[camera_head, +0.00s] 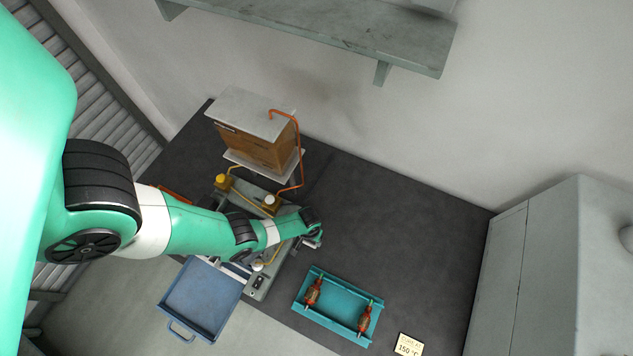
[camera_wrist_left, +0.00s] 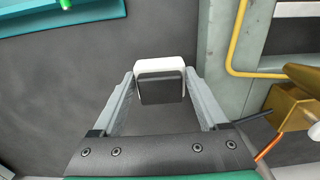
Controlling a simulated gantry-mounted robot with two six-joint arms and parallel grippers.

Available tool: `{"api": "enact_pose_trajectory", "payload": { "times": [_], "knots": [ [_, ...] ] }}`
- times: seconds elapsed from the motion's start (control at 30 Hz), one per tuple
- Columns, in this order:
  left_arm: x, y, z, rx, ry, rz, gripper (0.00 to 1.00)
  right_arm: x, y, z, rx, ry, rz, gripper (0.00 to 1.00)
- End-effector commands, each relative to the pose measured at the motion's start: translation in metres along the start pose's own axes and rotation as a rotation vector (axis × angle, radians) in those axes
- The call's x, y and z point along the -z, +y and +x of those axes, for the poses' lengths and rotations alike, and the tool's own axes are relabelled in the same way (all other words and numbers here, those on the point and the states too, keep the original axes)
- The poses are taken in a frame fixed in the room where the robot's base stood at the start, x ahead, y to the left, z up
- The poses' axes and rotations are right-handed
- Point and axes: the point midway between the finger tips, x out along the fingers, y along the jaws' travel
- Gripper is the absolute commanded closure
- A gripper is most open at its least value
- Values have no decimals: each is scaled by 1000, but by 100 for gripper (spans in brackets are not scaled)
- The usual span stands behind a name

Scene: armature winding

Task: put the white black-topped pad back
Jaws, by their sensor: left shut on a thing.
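The white black-topped pad (camera_wrist_left: 160,66) is between the two fingertips of my left gripper (camera_wrist_left: 160,82) in the left wrist view. Its white rim and dark face show. The gripper is shut on it, over the dark bench top. In the head view my left gripper (camera_head: 314,238) is at the right edge of the grey machine (camera_head: 259,282), above and left of the teal tray; the pad cannot be made out there. My right gripper is not in view.
The teal tray (camera_head: 338,325) holds two red armatures (camera_head: 313,292). A blue drawer or tray (camera_head: 203,297) sticks out at the bench front. A wooden-sided box (camera_head: 252,143) with an orange pipe stands behind the machine. A label card (camera_head: 408,345) lies at front right. The back right bench is clear.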

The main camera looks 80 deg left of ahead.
Motion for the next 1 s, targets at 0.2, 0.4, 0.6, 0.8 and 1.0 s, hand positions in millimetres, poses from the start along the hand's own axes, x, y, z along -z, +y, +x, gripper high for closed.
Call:
{"api": "enact_pose_trajectory", "payload": {
  "times": [0.2,0.4,0.6,0.8,1.0],
  "knots": [
    [0,0,17,0,0,0,68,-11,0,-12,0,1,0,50],
    [0,0,41,0,1,-1,68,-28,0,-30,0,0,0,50],
    [0,0,37,0,1,-1,68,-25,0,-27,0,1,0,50],
    [0,0,40,0,0,0,15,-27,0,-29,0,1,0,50],
    [0,0,40,0,0,0,0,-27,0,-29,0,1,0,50]
  ]
}}
